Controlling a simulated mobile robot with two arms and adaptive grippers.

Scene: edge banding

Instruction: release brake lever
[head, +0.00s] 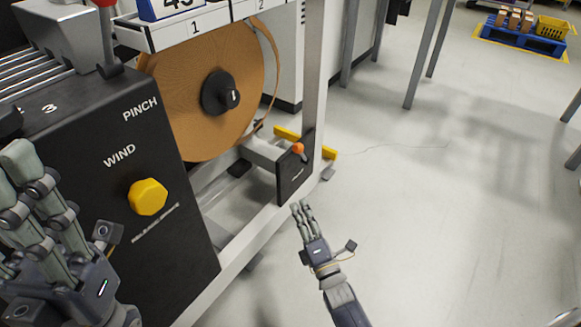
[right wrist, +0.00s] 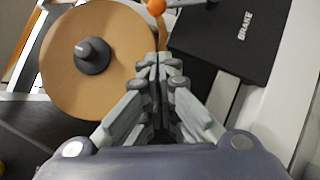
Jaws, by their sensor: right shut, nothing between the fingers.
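The brake lever has an orange knob (head: 298,148) on a black box (head: 292,176) fixed to the frame's post in the head view. In the right wrist view the orange knob (right wrist: 156,7) shows at the top edge, and the box (right wrist: 225,38) reads BRAKE. My right gripper (head: 301,207) is below the box in the head view. Its fingers are shut and empty in the right wrist view (right wrist: 158,62), pointing toward the lever, apparently apart from it. My left gripper (head: 18,165) is at the left edge, partly cut off; its opening is unclear.
A brown edge-band roll (head: 180,95) hangs on a black hub left of the brake box. A black console (head: 110,165) with a yellow knob (head: 148,197) stands at the left. A yellow foot (head: 328,152) is by the post.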

